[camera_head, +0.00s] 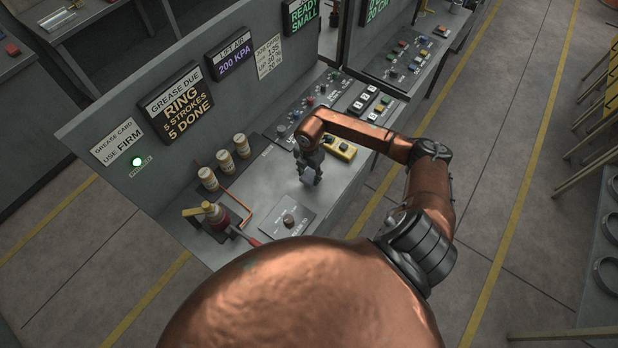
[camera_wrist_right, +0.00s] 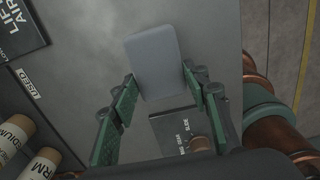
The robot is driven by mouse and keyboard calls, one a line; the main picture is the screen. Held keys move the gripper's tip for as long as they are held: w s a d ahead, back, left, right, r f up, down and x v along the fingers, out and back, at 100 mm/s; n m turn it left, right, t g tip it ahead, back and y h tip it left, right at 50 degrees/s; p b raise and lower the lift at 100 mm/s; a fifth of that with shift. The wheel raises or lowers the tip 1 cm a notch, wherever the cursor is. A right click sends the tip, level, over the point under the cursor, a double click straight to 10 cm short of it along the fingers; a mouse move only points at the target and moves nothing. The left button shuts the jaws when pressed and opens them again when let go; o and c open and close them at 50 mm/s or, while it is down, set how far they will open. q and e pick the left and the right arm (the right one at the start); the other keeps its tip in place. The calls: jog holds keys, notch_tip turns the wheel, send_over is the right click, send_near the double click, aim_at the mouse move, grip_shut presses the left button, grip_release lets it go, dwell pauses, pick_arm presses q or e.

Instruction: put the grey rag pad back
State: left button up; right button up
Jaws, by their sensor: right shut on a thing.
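The grey rag pad (camera_wrist_right: 155,62) is a flat, rounded grey block in the right wrist view. It sits between the two green fingers of my right gripper (camera_wrist_right: 158,82), which is shut on it. In the head view my right gripper (camera_head: 311,178) points down over the grey bench top, and the pad cannot be made out there. A label reading "USED" (camera_wrist_right: 28,83) shows at the left of the wrist view. My left gripper is not in view.
A plate with a knob (camera_head: 288,220) lies in front of the gripper on the bench (camera_head: 262,192). A yellow block (camera_head: 341,149) lies behind it.

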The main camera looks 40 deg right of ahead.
aim_at(309, 176)
notch_tip(309, 176, down, 3)
jog(key=shift+p, duration=0.75)
jog(key=shift+f, duration=0.15)
jog(key=shift+f, duration=0.1)
jog(key=o, duration=1.1)
jog(key=shift+w+r, duration=0.1)
jog(key=shift+r, duration=0.5)
notch_tip(309, 176, up, 11)
jog(key=b, duration=0.3)
